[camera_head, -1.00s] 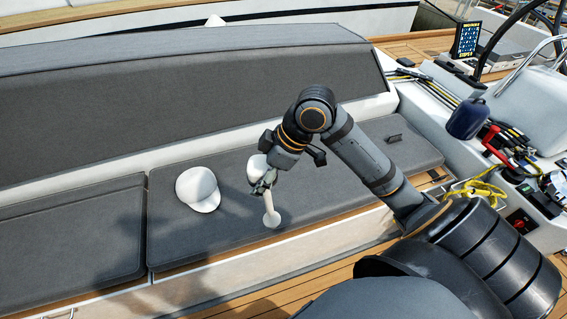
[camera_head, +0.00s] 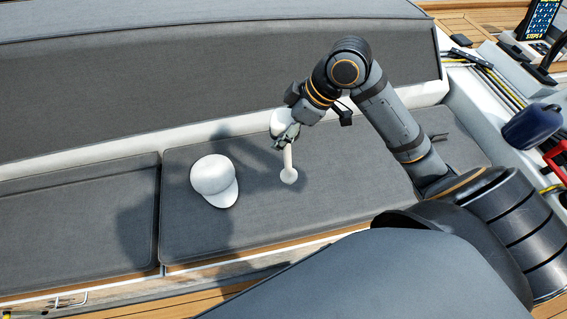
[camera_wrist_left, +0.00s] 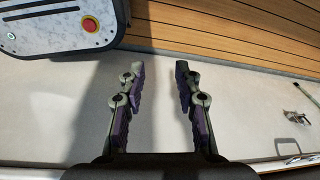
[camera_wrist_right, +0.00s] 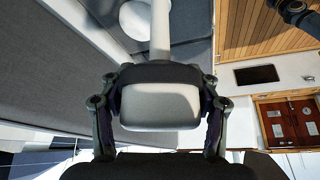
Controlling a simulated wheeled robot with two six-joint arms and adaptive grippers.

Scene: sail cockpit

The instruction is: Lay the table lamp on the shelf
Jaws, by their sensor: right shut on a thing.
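The white table lamp (camera_head: 288,158) is in my right gripper (camera_head: 286,138), above the grey bench cushion in the head view. Its stem points down towards a small round base. In the right wrist view the lamp's pale head (camera_wrist_right: 160,108) fills the space between the fingers of my right gripper (camera_wrist_right: 160,84), which is shut on it. My left gripper (camera_wrist_left: 158,70) is open and empty in the left wrist view, over a pale surface. I cannot pick out a distinct shelf in these views.
A white cap (camera_head: 213,180) lies on the bench cushion (camera_head: 350,195), left of the lamp. The grey backrest (camera_head: 200,80) rises behind. A blue container (camera_head: 533,125) and ropes are at the right. The left cushion (camera_head: 75,230) is clear.

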